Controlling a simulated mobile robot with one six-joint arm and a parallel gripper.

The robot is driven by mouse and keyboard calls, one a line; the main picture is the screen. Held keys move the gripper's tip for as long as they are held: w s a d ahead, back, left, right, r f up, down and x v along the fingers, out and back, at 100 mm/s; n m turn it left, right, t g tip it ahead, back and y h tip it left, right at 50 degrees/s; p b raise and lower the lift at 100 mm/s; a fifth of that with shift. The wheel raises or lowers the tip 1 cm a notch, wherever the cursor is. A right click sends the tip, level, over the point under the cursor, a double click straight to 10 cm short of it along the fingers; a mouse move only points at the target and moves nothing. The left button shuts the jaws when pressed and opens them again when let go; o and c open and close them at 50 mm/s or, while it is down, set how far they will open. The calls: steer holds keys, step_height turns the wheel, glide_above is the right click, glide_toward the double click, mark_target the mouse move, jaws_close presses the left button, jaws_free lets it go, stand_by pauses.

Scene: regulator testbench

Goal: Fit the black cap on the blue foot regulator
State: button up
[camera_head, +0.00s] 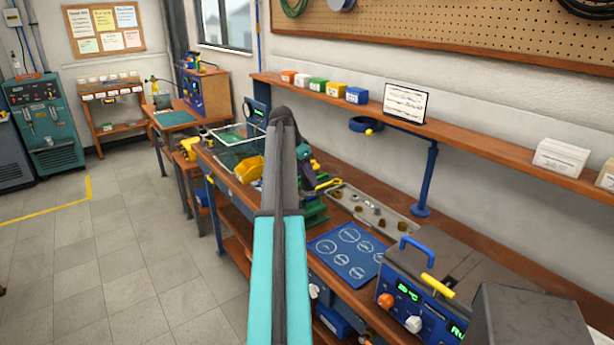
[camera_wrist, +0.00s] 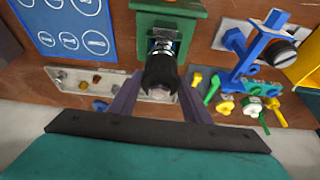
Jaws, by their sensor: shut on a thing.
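In the wrist view my gripper (camera_wrist: 160,87) has its two dark fingers on either side of the black cap (camera_wrist: 160,70), shut on it. The cap is in line with a silver fitting with a bluish part (camera_wrist: 163,34), which looks like the regulator, in a green holder (camera_wrist: 190,7). The cap covers or overlaps the near end of the fitting; I cannot tell whether it is seated. In the head view the green holder (camera_head: 316,212) is partly visible on the bench. My arm hides the cap and regulator there.
A blue mat with white circles (camera_head: 346,251) and a grey tray of small parts (camera_head: 375,212) lie near the holder. In the wrist view a blue stand (camera_wrist: 242,52) and several coloured tools (camera_wrist: 212,90) are to the right. A blue test unit (camera_head: 425,290) stands at the bench's near end.

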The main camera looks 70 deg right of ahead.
steer(key=shift+f, duration=0.5)
stand_by(0.4)
steer(key=o, duration=1.6)
steer(key=shift+o, duration=0.2)
steer(key=shift+r, duration=0.1)
steer(key=shift+r+p, duration=1.85)
steer(key=shift+r, duration=2.05)
